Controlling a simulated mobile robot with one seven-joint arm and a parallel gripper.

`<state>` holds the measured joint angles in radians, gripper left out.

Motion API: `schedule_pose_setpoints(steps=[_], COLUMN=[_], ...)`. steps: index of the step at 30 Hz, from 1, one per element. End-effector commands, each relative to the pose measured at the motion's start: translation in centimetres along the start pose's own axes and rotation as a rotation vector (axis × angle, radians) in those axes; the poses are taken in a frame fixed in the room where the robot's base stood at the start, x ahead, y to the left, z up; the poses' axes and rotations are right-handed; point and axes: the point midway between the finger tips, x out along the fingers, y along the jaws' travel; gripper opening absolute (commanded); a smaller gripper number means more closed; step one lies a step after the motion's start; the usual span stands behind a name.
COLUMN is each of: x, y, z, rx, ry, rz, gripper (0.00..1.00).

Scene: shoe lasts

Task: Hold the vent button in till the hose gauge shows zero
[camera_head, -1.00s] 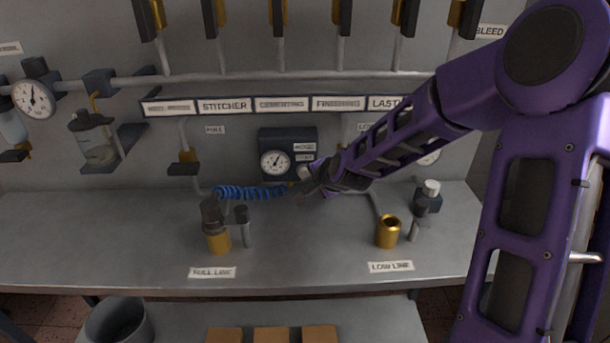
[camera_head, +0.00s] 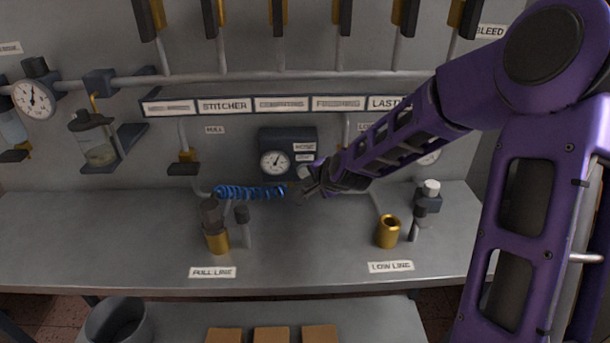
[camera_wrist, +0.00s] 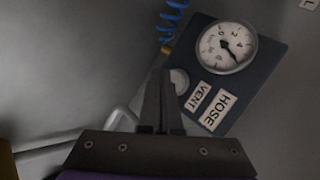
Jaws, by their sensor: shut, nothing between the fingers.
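The hose gauge (camera_head: 274,163) is a white dial on a dark panel (camera_head: 301,136) at the back wall. In the wrist view the dial (camera_wrist: 227,47) is tilted, and its needle points to the lower right, past the 4, away from 0. HOSE and VENT labels (camera_wrist: 197,97) sit below it. A pale round button (camera_wrist: 179,80) shows beside the VENT label, partly behind my fingers. My gripper (camera_wrist: 160,72) is shut and empty, its tips just left of the button; I cannot tell whether they touch it. In the head view my gripper (camera_head: 300,191) is in front of the panel.
A coiled blue hose (camera_head: 250,192) runs left from near my gripper. Brass fittings stand at FULL LINE (camera_head: 218,240) and LOW LINE (camera_head: 387,232). Another gauge (camera_head: 34,98) is at far left. The bench front (camera_head: 300,262) is clear.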

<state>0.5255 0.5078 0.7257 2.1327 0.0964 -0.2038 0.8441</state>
Motion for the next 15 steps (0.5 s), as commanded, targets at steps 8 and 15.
schedule_pose_setpoints(steps=[8, 15], x=[0.58, 0.57], y=[-0.41, -0.41], z=[-0.41, -0.42], rx=[0.001, 0.000], ry=[0.000, 0.000], rz=[-0.001, 0.000], gripper=[0.00, 0.00])
